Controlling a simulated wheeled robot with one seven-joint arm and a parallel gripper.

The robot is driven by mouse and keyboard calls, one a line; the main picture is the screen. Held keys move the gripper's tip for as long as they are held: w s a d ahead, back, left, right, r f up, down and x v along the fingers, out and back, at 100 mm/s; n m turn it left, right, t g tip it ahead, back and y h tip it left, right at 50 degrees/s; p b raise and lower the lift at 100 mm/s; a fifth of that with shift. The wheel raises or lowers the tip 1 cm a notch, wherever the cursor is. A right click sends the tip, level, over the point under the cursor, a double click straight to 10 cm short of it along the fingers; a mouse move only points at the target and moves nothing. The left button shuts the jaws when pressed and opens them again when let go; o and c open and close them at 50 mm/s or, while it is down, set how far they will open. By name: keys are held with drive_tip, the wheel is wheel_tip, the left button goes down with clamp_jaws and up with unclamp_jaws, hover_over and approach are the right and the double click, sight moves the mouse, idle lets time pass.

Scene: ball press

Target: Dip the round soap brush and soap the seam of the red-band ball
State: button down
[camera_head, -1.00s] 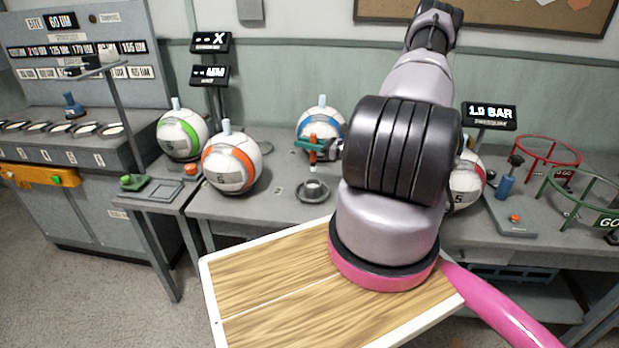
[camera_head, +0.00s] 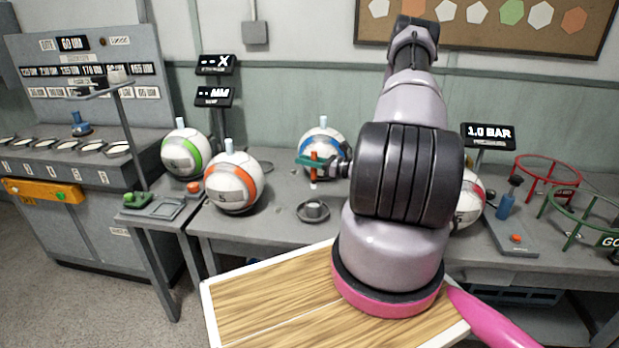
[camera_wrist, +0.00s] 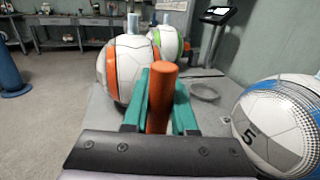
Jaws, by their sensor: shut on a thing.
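My gripper (camera_head: 330,163) has teal fingers and is shut on the orange handle of the round soap brush (camera_head: 314,168). In the wrist view the orange handle (camera_wrist: 161,98) stands between the teal fingers (camera_wrist: 161,110). The red-band ball (camera_head: 468,203) sits on the bench at the right, largely hidden behind my arm. Its seam cannot be made out.
The blue-band ball (camera_head: 322,141) is just behind the brush. The orange-band ball (camera_head: 233,186) and green-band ball (camera_head: 183,154) stand to the left. A pump (camera_head: 507,210) and red and green ring stands (camera_head: 548,168) are at the right.

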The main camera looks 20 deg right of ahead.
wheel_tip(320, 180, down, 9)
drive_tip(key=shift+f, duration=0.2)
idle(1.1)
wheel_tip(320, 180, up, 9)
idle(1.3)
idle(0.3)
